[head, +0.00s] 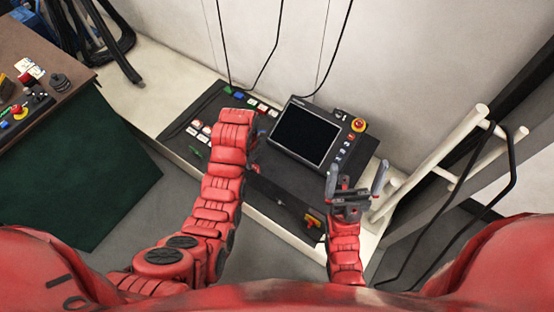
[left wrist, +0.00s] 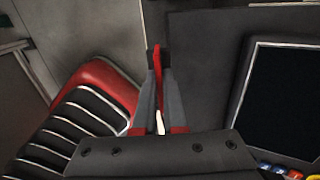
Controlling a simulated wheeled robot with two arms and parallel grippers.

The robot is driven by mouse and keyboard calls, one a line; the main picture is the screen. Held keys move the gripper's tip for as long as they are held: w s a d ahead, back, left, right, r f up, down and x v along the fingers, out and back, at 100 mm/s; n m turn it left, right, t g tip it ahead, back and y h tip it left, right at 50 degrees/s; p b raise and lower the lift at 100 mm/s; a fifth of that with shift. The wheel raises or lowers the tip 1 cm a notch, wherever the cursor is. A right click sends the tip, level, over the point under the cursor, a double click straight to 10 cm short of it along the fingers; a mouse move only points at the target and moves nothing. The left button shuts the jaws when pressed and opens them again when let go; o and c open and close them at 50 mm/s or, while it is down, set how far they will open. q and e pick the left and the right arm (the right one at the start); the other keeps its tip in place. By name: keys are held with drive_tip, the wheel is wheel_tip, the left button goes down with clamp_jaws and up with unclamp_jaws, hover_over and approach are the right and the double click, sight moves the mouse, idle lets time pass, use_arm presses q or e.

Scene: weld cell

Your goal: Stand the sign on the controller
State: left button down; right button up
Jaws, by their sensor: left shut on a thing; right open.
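The controller (head: 345,150) looks like a dark unit with a black screen and a red-and-yellow stop button, on a dark panel on the pale ledge. Its screen also shows in the left wrist view (left wrist: 285,105). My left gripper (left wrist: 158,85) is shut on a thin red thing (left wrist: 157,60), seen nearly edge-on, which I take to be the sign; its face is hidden. In the head view my left arm hides that gripper and the sign, left of the screen. My right gripper (head: 357,180) is open and empty, below right of the controller.
The dark panel (head: 208,108) carries several buttons left of the screen. A yellow-and-red item (head: 313,219) lies near its front edge. A white tubular frame (head: 440,150) stands close right of my right gripper. A brown-topped table (head: 65,50) is at far left.

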use_arm(q)
drive_tip(key=d, duration=0.2)
drive_tip(key=w+d, duration=0.1)
drive_tip(key=d, duration=0.4)
drive_tip(key=shift+w+f, duration=0.25)
drive_tip(key=shift+f, duration=0.3)
wheel_tip(320, 180, down, 3)
drive_tip(key=shift+r+p, duration=0.1)
drive_tip(key=shift+p, duration=0.2)
drive_tip(key=shift+f, duration=0.2)
drive_tip(key=shift+f, duration=0.15)
drive_tip(key=c, duration=1)
unclamp_jaws()
